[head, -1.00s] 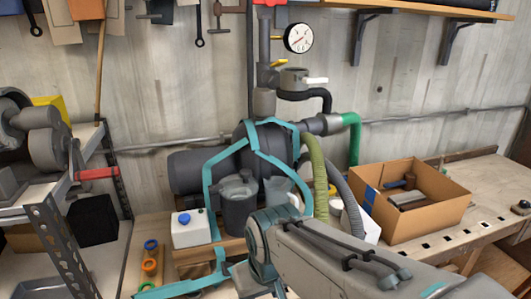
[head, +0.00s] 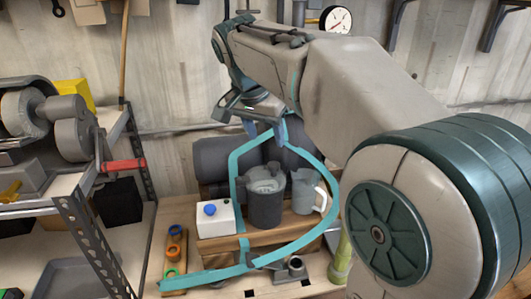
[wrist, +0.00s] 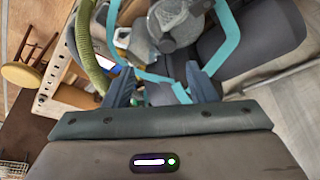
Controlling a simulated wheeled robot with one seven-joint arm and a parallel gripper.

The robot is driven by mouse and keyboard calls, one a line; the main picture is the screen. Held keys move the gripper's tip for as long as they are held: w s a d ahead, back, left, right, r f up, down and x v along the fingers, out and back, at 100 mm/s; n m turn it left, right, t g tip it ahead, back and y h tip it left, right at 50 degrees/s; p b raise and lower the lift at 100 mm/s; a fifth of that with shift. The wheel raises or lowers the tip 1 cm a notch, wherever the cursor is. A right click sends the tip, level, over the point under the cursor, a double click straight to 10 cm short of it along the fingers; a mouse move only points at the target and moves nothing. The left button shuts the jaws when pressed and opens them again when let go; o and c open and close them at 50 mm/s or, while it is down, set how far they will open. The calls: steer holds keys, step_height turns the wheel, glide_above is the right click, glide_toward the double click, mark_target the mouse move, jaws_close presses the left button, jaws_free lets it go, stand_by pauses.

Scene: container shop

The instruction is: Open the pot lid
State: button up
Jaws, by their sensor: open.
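A dark grey pot (head: 263,211) stands upright on a wooden platform in the head view. Its lighter grey lid (head: 263,185) sits on top, with raised parts on it. The lid also shows from above at the top of the wrist view (wrist: 172,17), partly cut off. My gripper (head: 265,128) is above the pot and pointing down, apart from the lid. Its two fingers are spread in the wrist view (wrist: 161,84) with no object held between them.
A light-blue strip frame (head: 236,190) arches around the pot. A grey jug (head: 303,192) stands close at its right, and a white box with a blue cap (head: 215,220) at its left. A dark pump body (head: 212,160) lies behind. A green hose (head: 341,262) is at the right.

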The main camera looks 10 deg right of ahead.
mark_target(274, 164)
steer(key=shift+m, duration=0.4)
steer(key=x, duration=0.4)
steer(key=w+x, duration=0.1)
steer(key=x, duration=0.3)
steer(key=w+x, duration=0.1)
steer(key=x, duration=0.3)
steer(key=shift+d, duration=0.1)
jaws_close()
